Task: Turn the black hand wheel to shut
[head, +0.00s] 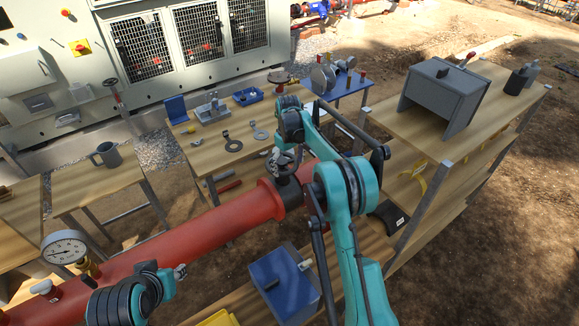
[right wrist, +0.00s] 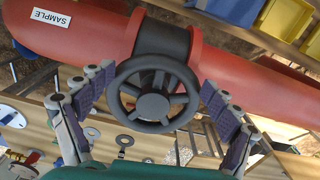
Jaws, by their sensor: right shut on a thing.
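The black hand wheel (right wrist: 153,106) is round and spoked and sits on the red pipe (right wrist: 75,32), in front of a dark band between two red flanges. In the head view the wheel (head: 284,168) is partly covered by my right gripper (head: 287,158). In the right wrist view the right gripper (right wrist: 158,86) has one padded finger on each side of the wheel's rim and is shut on it. My left gripper (head: 172,272) is low at the left of the head view, close to the pipe, away from the wheel. Its fingers are too small to read.
A pressure gauge (head: 65,248) stands on the pipe at the left. A wooden table (head: 205,158) with metal parts lies behind the pipe. A shelf unit (head: 420,130) with a grey box (head: 443,92) stands at the right. A blue box (head: 284,284) is below the pipe.

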